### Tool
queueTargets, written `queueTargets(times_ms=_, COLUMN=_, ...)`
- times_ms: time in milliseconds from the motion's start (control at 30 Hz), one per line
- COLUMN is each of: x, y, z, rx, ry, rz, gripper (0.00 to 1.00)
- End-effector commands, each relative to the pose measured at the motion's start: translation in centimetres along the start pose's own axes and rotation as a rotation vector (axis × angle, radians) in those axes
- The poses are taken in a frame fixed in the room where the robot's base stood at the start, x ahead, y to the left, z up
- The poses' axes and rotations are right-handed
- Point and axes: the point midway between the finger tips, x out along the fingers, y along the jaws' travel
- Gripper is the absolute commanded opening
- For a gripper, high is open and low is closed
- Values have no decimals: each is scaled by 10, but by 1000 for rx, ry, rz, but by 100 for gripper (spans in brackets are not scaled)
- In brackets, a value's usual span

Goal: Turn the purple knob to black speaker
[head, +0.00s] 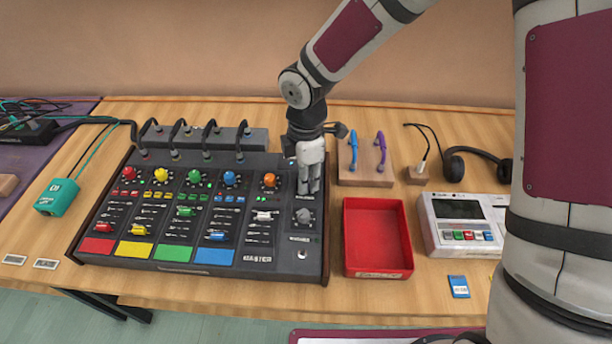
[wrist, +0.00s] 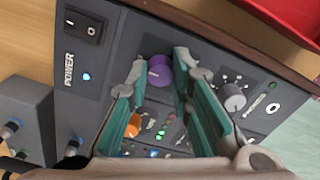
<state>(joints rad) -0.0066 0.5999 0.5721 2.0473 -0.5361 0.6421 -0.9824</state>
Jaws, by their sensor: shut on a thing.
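The purple knob (wrist: 160,71) shows in the wrist view, on the dark mixer panel (wrist: 115,62), between my fingertips. A small pale mark shows on its cap, toward the lower left. In the head view my fingers hide the knob. My gripper (head: 309,187) points down at the mixer's right-hand column, just above a grey knob (head: 304,216). In the wrist view the gripper (wrist: 160,66) has its two teal-padded fingers on either side of the purple knob, shut on it. I cannot make out a black speaker mark around the knob.
The grey knob also shows in the wrist view (wrist: 233,97), close beside one finger. An orange knob (head: 269,181) is left of my gripper. A red tray (head: 345,238) and a wooden block with blue and purple hooks (head: 366,179) stand right of the mixer.

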Motion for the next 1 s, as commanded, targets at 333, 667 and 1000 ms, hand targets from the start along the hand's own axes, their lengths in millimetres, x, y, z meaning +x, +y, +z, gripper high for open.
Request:
queueTargets(times_ms=333, x=0, y=-2, z=0, rx=33, ry=-1, rz=-4, gripper=0)
queueTargets(times_ms=667, x=0, y=-1, z=0, rx=209, ry=-2, rz=-3, gripper=0)
queueTargets(times_ms=1000, x=0, y=-1, z=0, rx=528, ry=-3, rz=-3, gripper=0)
